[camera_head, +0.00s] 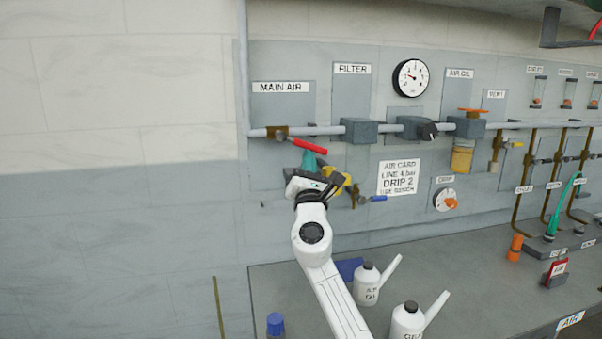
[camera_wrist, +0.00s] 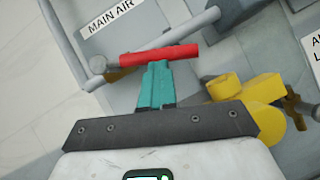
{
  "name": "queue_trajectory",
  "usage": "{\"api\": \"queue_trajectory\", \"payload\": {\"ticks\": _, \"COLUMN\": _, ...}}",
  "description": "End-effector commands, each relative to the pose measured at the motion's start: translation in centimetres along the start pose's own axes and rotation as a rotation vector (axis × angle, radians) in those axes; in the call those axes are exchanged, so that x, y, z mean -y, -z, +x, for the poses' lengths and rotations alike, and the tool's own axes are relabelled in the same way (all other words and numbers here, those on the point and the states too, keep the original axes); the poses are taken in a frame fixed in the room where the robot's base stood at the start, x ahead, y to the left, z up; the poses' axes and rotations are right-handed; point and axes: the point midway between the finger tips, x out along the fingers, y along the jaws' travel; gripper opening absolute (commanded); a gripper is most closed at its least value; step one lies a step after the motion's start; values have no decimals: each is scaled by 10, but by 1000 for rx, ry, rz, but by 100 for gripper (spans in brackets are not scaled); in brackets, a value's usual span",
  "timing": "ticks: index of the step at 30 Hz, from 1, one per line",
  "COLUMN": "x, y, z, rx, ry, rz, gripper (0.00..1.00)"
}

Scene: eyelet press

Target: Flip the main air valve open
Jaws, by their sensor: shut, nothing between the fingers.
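The main air valve has a brass body (camera_head: 278,132) on the grey pipe, under the "MAIN AIR" label (camera_head: 281,87). Its red lever (camera_head: 309,146) reaches right from the body, tilted slightly down and just below the pipe. In the wrist view the red lever (camera_wrist: 158,55) lies across the picture, just beyond the fingertips. My gripper (camera_head: 312,160) has teal fingers, shut and empty, just under the lever. The fingers (camera_wrist: 158,70) overlap the lever's lower edge in the wrist view; I cannot tell whether they touch it.
A yellow part (camera_wrist: 258,90) sits close right of my fingers. A blue-handled valve (camera_head: 377,198) is to the lower right. The filter block (camera_head: 359,131) is on the pipe right of the lever. White bottles (camera_head: 367,284) stand on the bench below. The wall at left is clear.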

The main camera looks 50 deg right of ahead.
Motion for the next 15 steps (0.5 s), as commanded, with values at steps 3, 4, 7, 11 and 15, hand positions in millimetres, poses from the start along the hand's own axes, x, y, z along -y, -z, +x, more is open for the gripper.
{"api": "queue_trajectory", "payload": {"ticks": 3, "x": 1, "y": -7, "z": 5, "rx": 2, "ry": 3, "rz": 9, "gripper": 0}}
{"api": "queue_trajectory", "payload": {"ticks": 4, "x": 2, "y": -9, "z": 6, "rx": 1, "ry": 3, "rz": 10, "gripper": 0}}
{"api": "queue_trajectory", "payload": {"ticks": 7, "x": 4, "y": -14, "z": 9, "rx": 1, "ry": 4, "rz": 10, "gripper": 0}}
{"api": "queue_trajectory", "payload": {"ticks": 11, "x": 5, "y": -18, "z": 13, "rx": 1, "ry": 6, "rz": 11, "gripper": 0}}
{"api": "queue_trajectory", "payload": {"ticks": 15, "x": 7, "y": -22, "z": 15, "rx": 1, "ry": 8, "rz": 11, "gripper": 0}}
